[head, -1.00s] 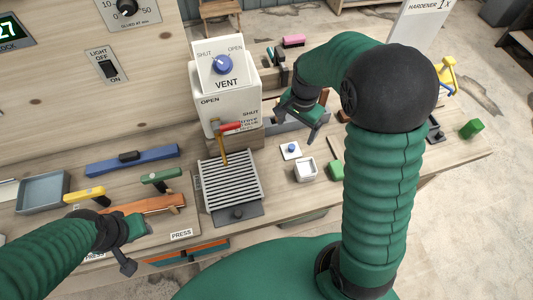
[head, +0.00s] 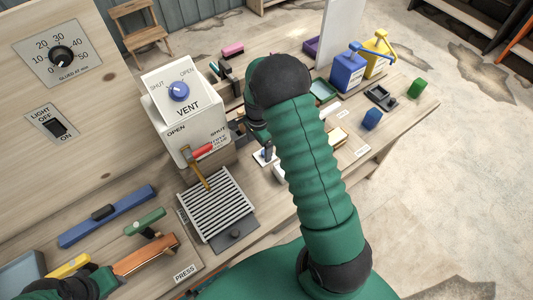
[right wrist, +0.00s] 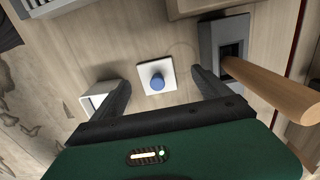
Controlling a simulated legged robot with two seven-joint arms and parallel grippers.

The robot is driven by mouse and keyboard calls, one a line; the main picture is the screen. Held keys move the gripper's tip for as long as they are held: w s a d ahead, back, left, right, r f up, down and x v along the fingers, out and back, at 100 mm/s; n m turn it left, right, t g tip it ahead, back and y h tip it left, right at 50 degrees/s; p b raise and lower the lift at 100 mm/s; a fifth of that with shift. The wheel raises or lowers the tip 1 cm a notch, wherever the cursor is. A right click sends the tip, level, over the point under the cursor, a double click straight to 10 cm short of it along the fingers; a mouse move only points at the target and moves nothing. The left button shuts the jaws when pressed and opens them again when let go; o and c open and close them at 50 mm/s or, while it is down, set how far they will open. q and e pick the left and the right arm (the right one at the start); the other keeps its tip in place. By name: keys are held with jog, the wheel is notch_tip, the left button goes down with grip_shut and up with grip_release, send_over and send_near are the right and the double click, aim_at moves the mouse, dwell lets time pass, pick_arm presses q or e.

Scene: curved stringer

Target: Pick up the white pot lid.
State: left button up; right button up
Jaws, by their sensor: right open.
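The white pot lid (right wrist: 144,72) is a flat white square with a blue knob, lying on the bench. In the right wrist view it sits between and beyond the fingers of my open right gripper (right wrist: 160,82), which hold nothing. In the head view the lid (head: 259,158) is partly hidden by my right arm and gripper (head: 266,141). A white square pot (right wrist: 93,102) stands left of the lid in the right wrist view, partly behind a finger. My left gripper (head: 75,288) is at the bottom left of the head view, its fingers not clear.
A grey block (right wrist: 208,45) with a wooden handle (right wrist: 272,90) stands close right of the lid in the wrist view. In the head view, a white VENT box (head: 187,125) and a slatted grey rack (head: 216,205) are left of the lid. Blue and yellow containers (head: 347,72) stand farther right.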

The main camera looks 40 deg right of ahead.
aim_at(263, 153)
jog(key=f, duration=0.1)
jog(key=a+f+p, duration=0.1)
jog(key=s+f, duration=0.1)
jog(key=shift+a+f, duration=0.15)
jog(key=shift+f, duration=0.25)
jog(key=shift+w+d+f, duration=0.15)
jog(key=shift+d+f, duration=0.45)
jog(key=shift+d, duration=0.3)
jog(key=shift+c, duration=0.5)
jog(key=shift+d, duration=0.1)
jog(key=shift+c, duration=2.5)
jog(key=shift+a+r, duration=0.15)
jog(key=shift+a, duration=0.4)
jog(key=c, duration=0.8)
pick_arm(q)
jog(key=shift+s+a+r, duration=0.1)
jog(key=shift+a+r, duration=0.15)
jog(key=shift+a, duration=0.25)
jog(key=shift+a+r, duration=0.25)
jog(key=shift+a, duration=0.2)
pick_arm(e)
jog(key=shift+d, duration=0.1)
